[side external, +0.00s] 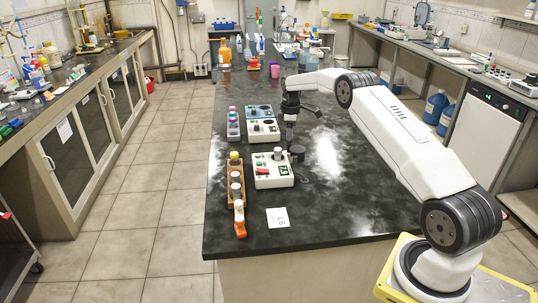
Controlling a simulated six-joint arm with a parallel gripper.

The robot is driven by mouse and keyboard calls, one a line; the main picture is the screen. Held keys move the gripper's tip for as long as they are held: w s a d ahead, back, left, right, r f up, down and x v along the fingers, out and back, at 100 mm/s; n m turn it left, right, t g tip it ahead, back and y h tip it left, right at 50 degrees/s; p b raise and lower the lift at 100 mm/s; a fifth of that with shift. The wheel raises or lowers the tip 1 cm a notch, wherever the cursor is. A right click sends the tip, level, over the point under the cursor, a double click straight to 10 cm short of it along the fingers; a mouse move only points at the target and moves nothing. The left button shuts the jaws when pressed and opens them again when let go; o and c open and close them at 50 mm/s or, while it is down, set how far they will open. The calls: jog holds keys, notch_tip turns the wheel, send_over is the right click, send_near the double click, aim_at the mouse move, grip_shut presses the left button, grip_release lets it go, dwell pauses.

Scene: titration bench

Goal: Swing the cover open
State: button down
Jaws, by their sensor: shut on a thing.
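My gripper (290,143) points down over the dark bench, just right of the white instruments. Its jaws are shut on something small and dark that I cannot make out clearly. The nearer white instrument (263,182) has a green display, a red switch and a grey round part on top. A dark round part (297,155) stands at its right edge, close below my gripper. A second white instrument (262,137) stands behind it, with a blue-topped one (259,111) further back. No cover can be told apart for certain at this size.
An orange rack (239,220) with several capped vials stands left of the nearer instrument, and a grey rack (233,128) stands behind it. A white label card (278,217) lies in front. Bottles (225,52) crowd the far end. The bench right of my gripper is clear.

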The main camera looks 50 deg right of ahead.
jog(key=n, duration=0.4)
jog(key=shift+n, duration=2.3)
grip_release()
jog(key=shift+r, duration=3.5)
